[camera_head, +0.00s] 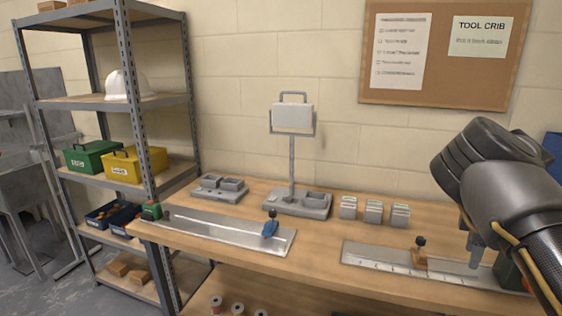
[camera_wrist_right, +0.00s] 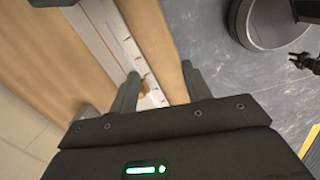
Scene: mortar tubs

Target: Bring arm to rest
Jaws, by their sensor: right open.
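My right arm comes in from the right in the head view. Its gripper (camera_head: 474,248) points down over the right end of the workbench (camera_head: 330,250), partly hidden by the wrist. In the right wrist view the two fingers of this gripper (camera_wrist_right: 160,85) stand apart with nothing held between them. A metal rule plate (camera_head: 385,261) with a brown slider and black knob (camera_head: 420,247) lies on the bench, left of the gripper. The plate also shows past the fingers in the wrist view (camera_wrist_right: 107,42). My left gripper is not identifiable in either view.
A second metal plate (camera_head: 225,230) with a blue slider (camera_head: 270,229) lies to the left. A grey scale (camera_head: 297,202), a grey tub stand (camera_head: 218,188) and several small grey blocks (camera_head: 373,211) stand at the back. A shelf rack (camera_head: 125,106) stands left of the bench.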

